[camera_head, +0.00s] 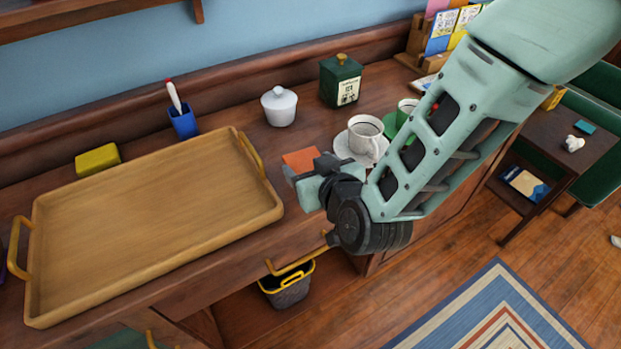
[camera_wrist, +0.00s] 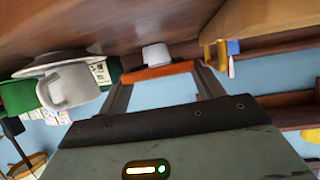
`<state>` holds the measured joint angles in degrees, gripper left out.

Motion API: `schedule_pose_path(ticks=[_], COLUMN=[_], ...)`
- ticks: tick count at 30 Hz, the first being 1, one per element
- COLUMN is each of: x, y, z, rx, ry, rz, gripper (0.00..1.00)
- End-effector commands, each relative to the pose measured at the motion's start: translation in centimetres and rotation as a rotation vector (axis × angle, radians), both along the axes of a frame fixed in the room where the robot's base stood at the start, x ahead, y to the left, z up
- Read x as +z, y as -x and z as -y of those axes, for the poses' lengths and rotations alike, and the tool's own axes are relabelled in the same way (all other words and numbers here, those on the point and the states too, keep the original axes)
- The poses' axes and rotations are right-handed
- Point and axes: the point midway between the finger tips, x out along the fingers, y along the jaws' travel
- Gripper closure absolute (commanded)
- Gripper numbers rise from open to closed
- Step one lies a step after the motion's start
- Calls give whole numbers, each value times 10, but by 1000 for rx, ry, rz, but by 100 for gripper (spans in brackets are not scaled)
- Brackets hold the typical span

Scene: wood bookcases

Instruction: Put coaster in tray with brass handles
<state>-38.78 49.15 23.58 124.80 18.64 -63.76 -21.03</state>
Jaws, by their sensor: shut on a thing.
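The orange square coaster (camera_head: 300,158) is at the front part of the wooden counter, between the tray and the white cup. My gripper (camera_head: 308,175) is shut on it. In the wrist view the coaster (camera_wrist: 158,72) shows edge-on between my two fingertips (camera_wrist: 160,82). I cannot tell whether it still touches the counter. The wooden tray (camera_head: 160,205) lies flat and empty to the left of my gripper, with a brass handle (camera_head: 251,155) at its right end and another (camera_head: 17,250) at its left end.
A white cup on a saucer (camera_head: 362,140) stands close to the right of my gripper, with a green cup (camera_head: 405,110) beyond. A white lidded bowl (camera_head: 279,106), green canister (camera_head: 341,80), blue pen holder (camera_head: 183,122) and yellow block (camera_head: 97,160) stand behind.

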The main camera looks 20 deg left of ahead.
Motion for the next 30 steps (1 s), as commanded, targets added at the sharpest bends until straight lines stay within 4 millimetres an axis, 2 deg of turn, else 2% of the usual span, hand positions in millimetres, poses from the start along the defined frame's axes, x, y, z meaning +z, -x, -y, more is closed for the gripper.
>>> schedule_pose_path(ticks=[9, 23, 24, 25, 26, 30], x=[-36, -45, -43, -43, -43, -43], y=[0, 0, 0, 0, 0, 0], z=[0, 0, 0, 0, 0, 0], rx=[0, 0, 0, 0, 0, 0], ry=[1, -1, -1, -1, -1, -1], rz=[1, 2, 1, 1, 1, 1], gripper=[58, 58, 25, 16, 11, 11])
